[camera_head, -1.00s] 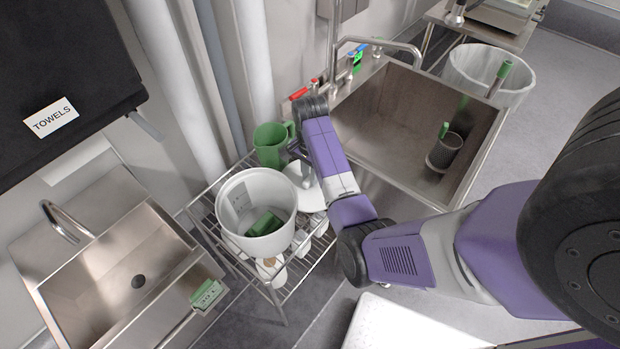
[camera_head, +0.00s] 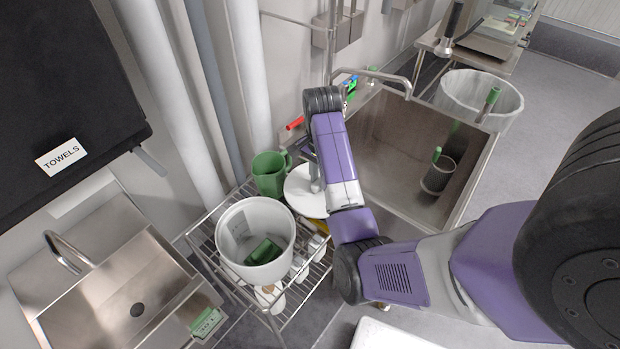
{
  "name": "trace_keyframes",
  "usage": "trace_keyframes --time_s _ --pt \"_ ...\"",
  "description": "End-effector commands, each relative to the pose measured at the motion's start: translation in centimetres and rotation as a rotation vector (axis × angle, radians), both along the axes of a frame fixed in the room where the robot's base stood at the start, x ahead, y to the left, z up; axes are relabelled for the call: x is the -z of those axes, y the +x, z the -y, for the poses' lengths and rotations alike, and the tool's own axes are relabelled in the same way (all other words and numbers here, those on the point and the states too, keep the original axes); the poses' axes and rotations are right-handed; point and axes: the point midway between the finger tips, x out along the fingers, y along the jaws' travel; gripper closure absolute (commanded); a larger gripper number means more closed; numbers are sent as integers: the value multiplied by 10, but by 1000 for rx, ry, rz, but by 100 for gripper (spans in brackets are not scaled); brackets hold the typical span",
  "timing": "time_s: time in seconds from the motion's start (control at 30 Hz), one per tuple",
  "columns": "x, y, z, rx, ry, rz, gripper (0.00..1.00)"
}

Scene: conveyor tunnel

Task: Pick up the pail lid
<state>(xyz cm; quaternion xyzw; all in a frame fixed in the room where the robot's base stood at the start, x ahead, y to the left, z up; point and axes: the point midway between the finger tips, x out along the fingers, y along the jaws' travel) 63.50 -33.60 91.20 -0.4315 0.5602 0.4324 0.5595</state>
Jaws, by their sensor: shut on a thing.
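The pail lid (camera_head: 300,197) is a flat white disc behind and to the right of the white pail (camera_head: 229,255), over the wire rack. My gripper (camera_head: 316,180) is shut on the lid near its top middle. My purple and white forearm hides the lid's right side and most of the fingers. I cannot tell how far the lid is above the rack. The pail stands open with green items (camera_head: 264,251) inside.
Small bottles (camera_head: 270,294) are on the wire rack (camera_head: 236,288). A steel sink (camera_head: 395,140) is to the right, a smaller basin (camera_head: 100,285) to the left. A bin (camera_head: 470,95) stands at the back right.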

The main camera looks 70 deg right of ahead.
Motion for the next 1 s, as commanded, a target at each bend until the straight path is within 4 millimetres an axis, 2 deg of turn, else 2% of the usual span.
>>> trace_keyframes --time_s 0.3,0.53,0.73,1.0 --pt "0 -77 36 3 -1 1 100" --pt "1 -124 58 2 -1 2 100" --pt "1 -145 67 -2 -1 2 100" --pt "1 -151 70 -3 -1 2 100"
